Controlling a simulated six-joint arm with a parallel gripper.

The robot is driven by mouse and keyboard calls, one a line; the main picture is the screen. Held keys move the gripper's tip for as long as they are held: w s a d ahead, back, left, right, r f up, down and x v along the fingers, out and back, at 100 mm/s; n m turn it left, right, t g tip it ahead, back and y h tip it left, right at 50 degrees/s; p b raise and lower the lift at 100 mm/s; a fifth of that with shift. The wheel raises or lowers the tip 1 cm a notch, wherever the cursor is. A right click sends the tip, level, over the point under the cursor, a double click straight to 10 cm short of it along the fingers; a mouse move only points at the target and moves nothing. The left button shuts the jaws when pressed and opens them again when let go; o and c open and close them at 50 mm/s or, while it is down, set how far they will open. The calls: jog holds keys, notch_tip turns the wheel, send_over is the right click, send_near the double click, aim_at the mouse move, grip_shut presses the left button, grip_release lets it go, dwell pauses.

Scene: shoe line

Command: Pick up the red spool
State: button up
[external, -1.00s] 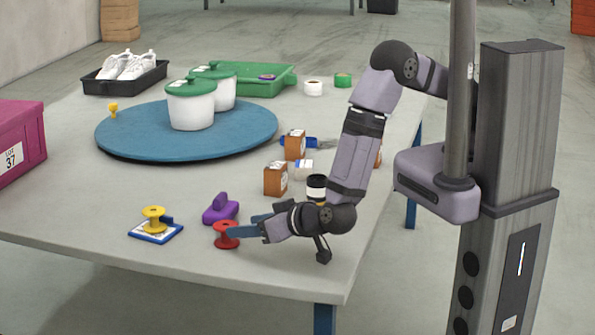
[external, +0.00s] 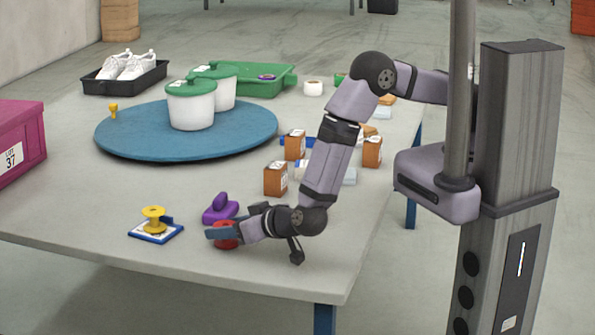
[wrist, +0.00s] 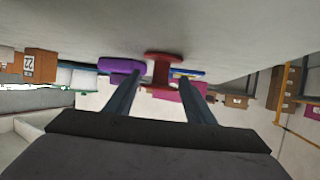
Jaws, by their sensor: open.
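The red spool (external: 226,243) stands on the table near its front edge, partly hidden by my gripper in the external view. My gripper (external: 222,233) is low over the table with its fingers at the spool. In the wrist view, which looks upside down, the red spool (wrist: 162,70) stands upright between the lines of the two open fingers (wrist: 159,82). I cannot tell how far the fingertips reach around it.
A purple object (external: 220,208) lies just behind the spool. A yellow spool (external: 154,218) stands on a blue and white holder (external: 154,231) to the left. Brown boxes (external: 275,180) and a blue turntable (external: 150,142) are farther back. The table front is clear.

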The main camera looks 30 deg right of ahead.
jog(key=shift+x, duration=2.25)
jog(key=c, duration=0.7)
jog(key=shift+r, duration=0.1)
notch_tip(320, 180, up, 10)
jog(key=shift+p, duration=0.4)
jog(key=shift+w, duration=0.1)
